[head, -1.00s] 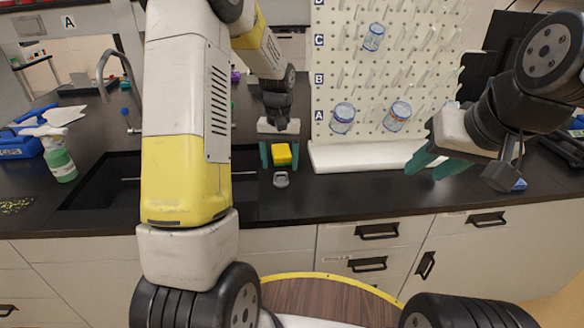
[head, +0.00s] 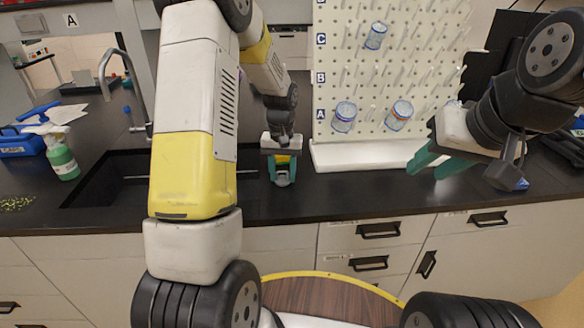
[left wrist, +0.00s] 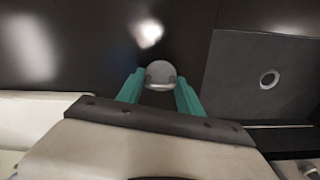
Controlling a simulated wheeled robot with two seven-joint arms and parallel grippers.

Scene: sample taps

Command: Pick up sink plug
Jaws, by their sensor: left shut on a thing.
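The sink plug (head: 282,180) is a small grey piece at the black counter (head: 345,187), to the right of the sink. My left gripper (head: 282,176) is over it, pointing down. In the left wrist view the plug (left wrist: 160,74) shows as a round grey disc between the teal fingertips of my left gripper (left wrist: 160,87), which is shut on it. I cannot tell whether the plug is clear of the counter. My right gripper (head: 436,163) is open and empty, above the counter in front of the pegboard.
The black sink (head: 105,182) lies to the left; its round drain (left wrist: 269,79) shows in the left wrist view. A pegboard (head: 345,85) with beakers stands behind. A green spray bottle (head: 62,160) is at far left.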

